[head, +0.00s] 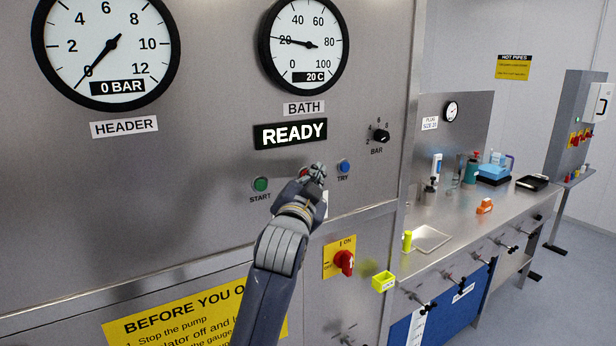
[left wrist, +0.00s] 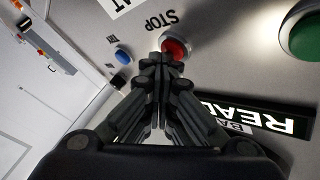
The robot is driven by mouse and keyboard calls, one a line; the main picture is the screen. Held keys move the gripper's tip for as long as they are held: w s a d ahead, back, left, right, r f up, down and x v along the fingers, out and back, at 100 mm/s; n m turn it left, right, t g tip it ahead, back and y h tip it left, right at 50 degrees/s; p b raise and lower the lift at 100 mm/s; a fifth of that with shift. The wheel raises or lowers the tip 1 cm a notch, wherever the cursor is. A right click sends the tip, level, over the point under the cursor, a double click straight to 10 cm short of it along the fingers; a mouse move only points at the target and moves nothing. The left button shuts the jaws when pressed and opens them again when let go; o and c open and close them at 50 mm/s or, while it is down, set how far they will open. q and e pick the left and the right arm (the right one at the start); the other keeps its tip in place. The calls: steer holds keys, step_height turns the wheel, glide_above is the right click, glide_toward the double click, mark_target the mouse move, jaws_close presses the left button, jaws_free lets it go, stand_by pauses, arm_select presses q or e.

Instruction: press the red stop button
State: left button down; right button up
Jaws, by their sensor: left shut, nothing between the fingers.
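The red stop button (left wrist: 175,48) shows in the left wrist view, just beyond my closed fingertips, with the word STOP beside it. In the head view a sliver of the red stop button (head: 304,172) shows behind my left gripper (head: 318,172), between the green and blue buttons. My left gripper (left wrist: 162,60) is shut and empty, its fingertips at the button's near edge. I cannot tell whether they touch it. My right gripper is not in view.
The green START button (head: 261,184) is left of the gripper and the blue TRY button (head: 344,166) is right of it. The READY display (head: 291,134) is above. A red rotary switch (head: 344,262) is below. A bench (head: 460,235) with bottles stands to the right.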

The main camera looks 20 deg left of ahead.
arm_select(q)
steer(key=shift+s+d+f, duration=0.15)
steer(key=shift+d, duration=0.1)
steer(key=shift+s+d+p, duration=0.25)
steer(key=shift+s+d, duration=0.7)
steer(key=shift+d, duration=0.25)
steer(key=shift+s+d+p, duration=0.2)
steer(key=shift+s+d, duration=0.7)
steer(key=shift+d, duration=0.25)
